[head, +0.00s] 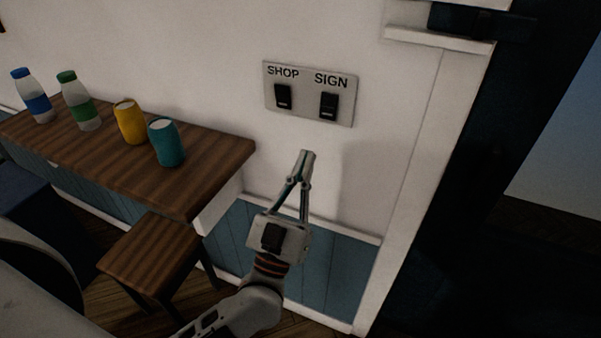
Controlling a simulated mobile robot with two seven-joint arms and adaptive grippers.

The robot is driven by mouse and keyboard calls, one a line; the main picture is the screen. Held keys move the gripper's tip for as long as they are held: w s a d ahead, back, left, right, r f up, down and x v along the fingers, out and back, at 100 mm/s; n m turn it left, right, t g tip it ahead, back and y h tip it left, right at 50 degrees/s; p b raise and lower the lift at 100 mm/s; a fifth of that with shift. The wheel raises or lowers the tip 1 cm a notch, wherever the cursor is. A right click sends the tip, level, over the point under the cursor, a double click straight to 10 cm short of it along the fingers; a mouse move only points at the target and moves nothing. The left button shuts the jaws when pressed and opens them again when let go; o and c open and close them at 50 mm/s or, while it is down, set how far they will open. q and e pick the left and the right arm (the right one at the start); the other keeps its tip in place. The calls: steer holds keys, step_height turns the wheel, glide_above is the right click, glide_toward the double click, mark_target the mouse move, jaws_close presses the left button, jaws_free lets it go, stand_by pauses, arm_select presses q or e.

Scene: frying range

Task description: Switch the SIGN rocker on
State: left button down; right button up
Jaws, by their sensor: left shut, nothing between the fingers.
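The SIGN rocker (328,106) is a black switch on the right half of a pale wall plate (306,94), under the printed word SIGN. The SHOP rocker (283,96) sits to its left on the same plate. Each rocker has a small light mark near its lower end. My left gripper (307,154) is shut and empty, its fingertips pointing up, below the plate and a little left of the SIGN rocker. In the picture it is apart from the plate. My right gripper is not in view.
A wooden counter (205,160) on the left bears two bottles (78,101) (33,97), a yellow can (129,121) and a teal can (166,142). A wooden stool (152,249) stands below it. A white door frame (415,170) rises to the right. The wall around the plate is clear.

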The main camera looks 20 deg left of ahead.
mark_target(327, 114)
arm_select(q)
steer(key=shift+w+d+r, duration=0.1)
steer(key=shift+w+r, duration=0.35)
steer(key=shift+w, duration=0.9)
steer(key=shift+w+r, duration=0.45)
steer(key=shift+w, duration=0.9)
steer(key=shift+w+d+r, duration=0.1)
steer(key=shift+w+r, duration=0.35)
steer(key=shift+w, duration=0.9)
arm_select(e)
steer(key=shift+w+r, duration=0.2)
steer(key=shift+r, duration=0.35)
arm_select(q)
steer(key=shift+w+f+t+b, duration=0.3)
steer(key=shift+w+f+b, duration=0.15)
steer(key=shift+b, duration=0.55)
steer(key=shift+r, duration=0.25)
steer(key=shift+s+r, duration=0.1)
steer(key=shift+r, duration=0.05)
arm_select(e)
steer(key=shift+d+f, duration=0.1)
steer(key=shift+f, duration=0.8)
